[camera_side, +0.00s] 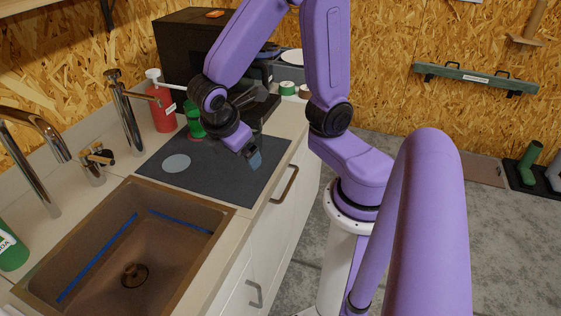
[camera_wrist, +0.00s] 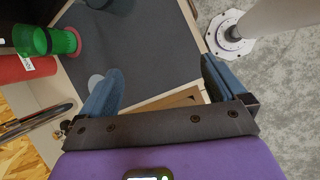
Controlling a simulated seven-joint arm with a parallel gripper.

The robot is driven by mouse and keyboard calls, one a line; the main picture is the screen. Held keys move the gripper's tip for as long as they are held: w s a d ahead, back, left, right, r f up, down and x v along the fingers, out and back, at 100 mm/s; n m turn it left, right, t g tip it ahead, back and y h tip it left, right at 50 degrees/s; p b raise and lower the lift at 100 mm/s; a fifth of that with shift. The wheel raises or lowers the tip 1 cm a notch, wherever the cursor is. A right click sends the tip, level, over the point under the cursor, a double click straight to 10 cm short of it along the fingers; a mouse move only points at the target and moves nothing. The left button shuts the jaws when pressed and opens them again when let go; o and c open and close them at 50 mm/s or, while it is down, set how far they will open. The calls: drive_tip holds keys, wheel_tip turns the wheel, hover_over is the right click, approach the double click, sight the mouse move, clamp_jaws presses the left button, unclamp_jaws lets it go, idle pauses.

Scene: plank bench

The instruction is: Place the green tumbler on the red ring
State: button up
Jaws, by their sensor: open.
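The green tumbler (camera_side: 194,118) stands upright at the back of the dark mat, partly hidden by my arm in the side view. In the wrist view the tumbler (camera_wrist: 42,40) is at the upper left, and its base appears to sit on the red ring (camera_wrist: 76,40). Only a thin reddish edge of the ring shows at its base in the side view. My gripper (camera_side: 255,160) is open and empty above the mat's right edge, well apart from the tumbler. Its two blue fingers are spread in the wrist view (camera_wrist: 158,70).
The dark mat (camera_side: 225,178) has a pale grey disc (camera_side: 176,164) on it. A red bottle (camera_side: 161,112) stands beside the tumbler, and a black box (camera_side: 195,50) is behind. The brown sink (camera_side: 95,220) and taps are at the left. The mat's middle is clear.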

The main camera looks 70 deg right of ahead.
drive_tip(key=s+a+r+m+y, duration=0.1)
drive_tip(key=s+a+y, duration=0.2)
drive_tip(key=s+y, duration=0.3)
drive_tip(key=s, duration=0.5)
drive_tip(key=shift+s+a+r+g, duration=0.2)
drive_tip(key=shift+s+r+g, duration=0.1)
drive_tip(key=shift+r, duration=0.1)
drive_tip(key=shift+w, duration=0.1)
idle(1.2)
